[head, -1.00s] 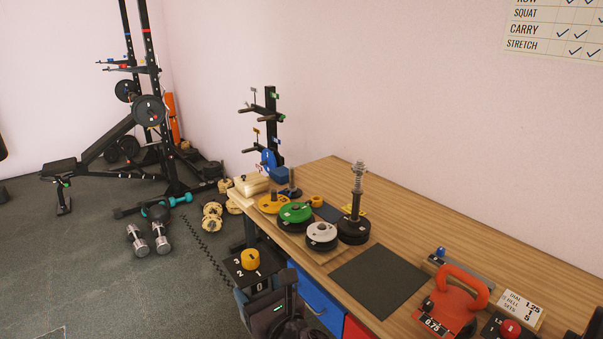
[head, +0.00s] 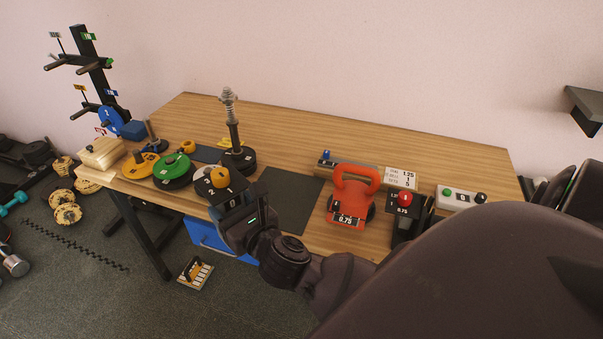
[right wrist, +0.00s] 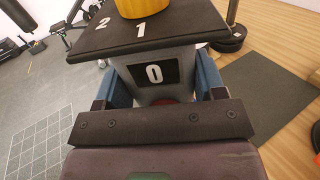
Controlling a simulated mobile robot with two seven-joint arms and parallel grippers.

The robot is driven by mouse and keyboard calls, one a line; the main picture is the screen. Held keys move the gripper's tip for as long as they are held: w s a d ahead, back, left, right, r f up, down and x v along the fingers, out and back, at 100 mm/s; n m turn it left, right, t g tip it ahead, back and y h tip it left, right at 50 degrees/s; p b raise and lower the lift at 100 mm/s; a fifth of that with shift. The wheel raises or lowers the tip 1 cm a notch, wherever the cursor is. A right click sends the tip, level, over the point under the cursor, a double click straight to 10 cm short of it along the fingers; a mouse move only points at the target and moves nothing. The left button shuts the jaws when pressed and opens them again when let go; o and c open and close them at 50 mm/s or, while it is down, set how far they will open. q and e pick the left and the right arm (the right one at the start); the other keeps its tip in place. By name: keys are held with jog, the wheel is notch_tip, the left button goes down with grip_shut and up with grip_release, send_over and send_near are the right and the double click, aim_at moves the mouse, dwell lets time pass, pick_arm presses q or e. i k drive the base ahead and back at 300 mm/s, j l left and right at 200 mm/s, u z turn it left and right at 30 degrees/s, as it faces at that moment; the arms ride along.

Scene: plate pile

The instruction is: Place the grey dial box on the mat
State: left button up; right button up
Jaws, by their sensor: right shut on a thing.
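The grey dial box (right wrist: 171,89) has a black top with numbers and a yellow dial, and a "0" shows on its side. My right gripper (head: 240,208) is shut on it. In the right wrist view the gripper's blue pads press on both sides of the grey body. In the head view the box (head: 229,193) is held at the table's front edge, left of the mat. The mat (head: 292,207), a flat dark square, lies bare on the table; it also shows in the right wrist view (right wrist: 270,105). My left gripper is not in view.
Left of the mat stand green (head: 172,166) and yellow (head: 139,166) plates and a spring-topped post (head: 233,130). Right of it are a red-orange kettlebell-shaped object (head: 352,198), a red-knob box (head: 405,200) and a pale box with a green button (head: 459,199). The table's back is clear.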

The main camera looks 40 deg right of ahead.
aim_at(283, 196)
jog(key=i+j+z, duration=0.2)
jog(key=j+z, duration=0.2)
jog(key=i+j+z, duration=0.1)
jog(key=j+z, duration=0.2)
jog(key=z, duration=0.15)
jog(key=i+j+z, duration=0.1)
jog(key=j+z, duration=0.3)
jog(key=i+j+z, duration=0.25)
jog(key=i, duration=0.2)
